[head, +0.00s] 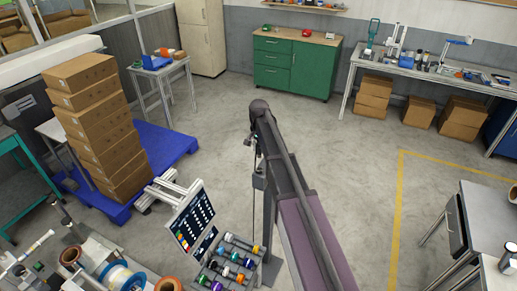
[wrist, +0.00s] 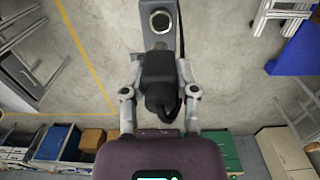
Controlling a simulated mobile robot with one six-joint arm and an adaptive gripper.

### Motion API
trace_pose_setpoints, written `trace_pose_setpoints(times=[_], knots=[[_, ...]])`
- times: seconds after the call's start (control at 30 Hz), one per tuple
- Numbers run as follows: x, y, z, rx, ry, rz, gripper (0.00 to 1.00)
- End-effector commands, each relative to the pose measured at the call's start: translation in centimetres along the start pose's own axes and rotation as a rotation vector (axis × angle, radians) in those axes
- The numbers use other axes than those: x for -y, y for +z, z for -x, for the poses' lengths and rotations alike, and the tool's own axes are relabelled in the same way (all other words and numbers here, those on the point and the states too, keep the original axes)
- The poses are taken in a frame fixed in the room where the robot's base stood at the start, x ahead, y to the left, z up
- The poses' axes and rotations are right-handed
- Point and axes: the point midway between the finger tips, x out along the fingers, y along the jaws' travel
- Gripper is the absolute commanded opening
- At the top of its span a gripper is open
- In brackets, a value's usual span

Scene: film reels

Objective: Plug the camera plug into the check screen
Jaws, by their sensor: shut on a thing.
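My gripper (wrist: 158,72) is shut on the black camera plug (wrist: 158,88) in the wrist view, one finger on each side. A dark cable runs along the plug's right side. Just above the plug is a grey plate with a round metal-rimmed socket (wrist: 160,21). The plug's front end points towards this socket; I cannot tell if they touch. In the head view my arm hides most of the gripper, and the plug is not clear. A tilted screen with coloured icons (head: 191,219) stands left of my arm; I cannot tell if it is the check screen.
A rack of coloured reels (head: 230,262) stands below the screen. Stacked cartons (head: 100,125) sit on a blue pallet (head: 165,142) at left. A green cabinet (head: 312,70) and a workbench (head: 425,72) line the back. The floor between is clear.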

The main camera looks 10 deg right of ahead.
Motion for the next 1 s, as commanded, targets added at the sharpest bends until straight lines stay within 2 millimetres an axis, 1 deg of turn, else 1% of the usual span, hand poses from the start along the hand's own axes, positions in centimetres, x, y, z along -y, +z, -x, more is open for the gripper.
trace_pose_setpoints(times=[0.03,0.1,0.3,0.5,0.7,1.0], knots=[[0.0,0.0,-0.9,0.000,0.000,0.000,0.00],[0.0,0.0,-1.5,0.000,0.000,0.000,0.00],[0.1,0.0,-3.1,0.000,0.000,0.001,0.00],[0.1,0.1,-4.4,0.000,0.000,0.001,0.00],[0.1,0.1,-4.9,0.000,0.000,0.002,0.00],[0.2,0.1,-4.9,0.000,0.000,0.002,0.00]])
